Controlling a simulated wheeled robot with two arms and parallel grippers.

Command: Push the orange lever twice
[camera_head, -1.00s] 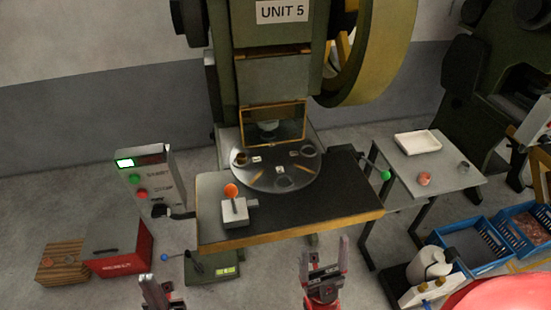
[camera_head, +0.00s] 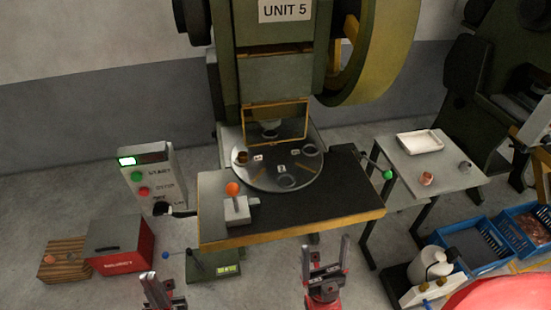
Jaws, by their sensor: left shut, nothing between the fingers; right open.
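The orange lever (camera_head: 233,189) is a ball-topped stick on a small grey block (camera_head: 237,212), at the left front of the dark press table (camera_head: 320,208). The lever stands roughly upright. My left gripper (camera_head: 162,284) is shut and empty, low in the picture, in front of and left of the table, apart from the lever. My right gripper (camera_head: 326,252) is open and empty, in front of the table's front edge, right of the lever and apart from it.
A round dial plate (camera_head: 278,168) with several small parts lies behind the lever, under the press. A control box (camera_head: 148,176) with green and red buttons stands left. A green-ball lever (camera_head: 389,174) sticks out at right. A red box (camera_head: 119,246) stands on the floor.

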